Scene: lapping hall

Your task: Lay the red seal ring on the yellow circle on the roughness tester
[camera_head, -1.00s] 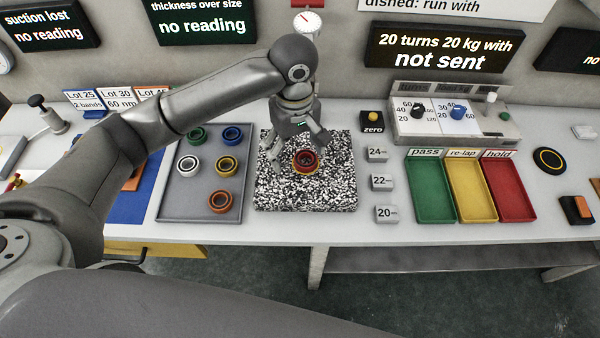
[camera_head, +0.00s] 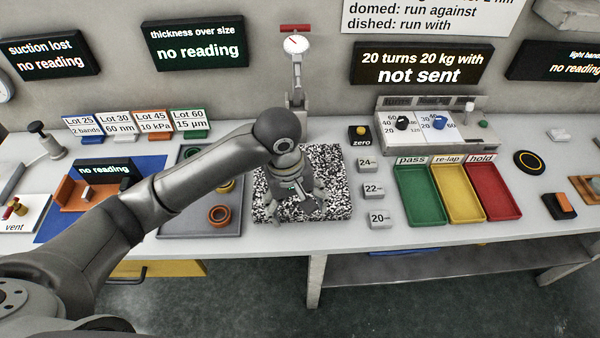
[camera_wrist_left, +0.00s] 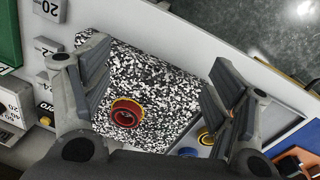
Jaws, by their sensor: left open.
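The red seal ring (camera_wrist_left: 127,112) lies on the black-and-white speckled plate (camera_head: 337,160). A yellow band shows around its edge; whether that is the yellow circle beneath it or part of a ring, I cannot tell. In the head view my left gripper (camera_head: 297,205) hangs over the plate and hides the ring. In the left wrist view its two fingers stand wide apart, open and empty, with the ring in view beyond them. I cannot make out a labelled roughness tester. My right gripper is in neither view.
A grey tray (camera_head: 198,229) with an orange ring (camera_head: 219,215) and others lies left, partly behind my arm. Green (camera_head: 420,197), yellow (camera_head: 458,194) and red trays (camera_head: 494,192) stand right. A black disc with a yellow circle (camera_head: 530,162) lies farther right. Gauge blocks (camera_head: 375,190) border the plate.

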